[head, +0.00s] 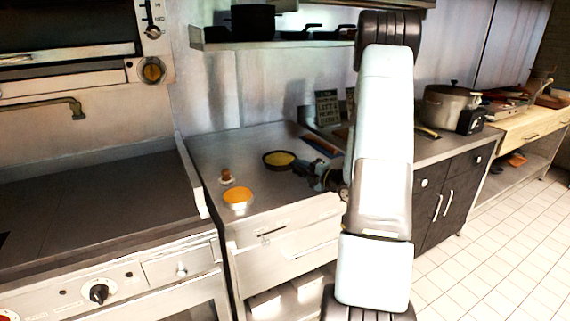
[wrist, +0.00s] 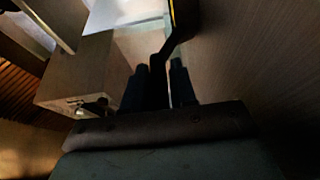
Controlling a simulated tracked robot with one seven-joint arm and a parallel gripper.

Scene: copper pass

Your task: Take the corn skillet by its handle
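The corn skillet (head: 280,159), a dark round pan filled with yellow, sits on the steel counter. My gripper (head: 316,178) is just to its right, low over the counter, and my arm covers part of that area. In the wrist view a dark bent bar, which looks like the skillet handle (wrist: 176,38), runs down from the top toward my gripper (wrist: 158,85). Its lower end appears between the two dark fingers, close to the left one, with a light gap before the right one. The fingers look apart; contact is hard to tell in the dark.
A small dark sign (head: 328,107) stands behind. A large steel pot (head: 450,106) is farther right. A flat griddle (head: 90,200) lies to the left.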

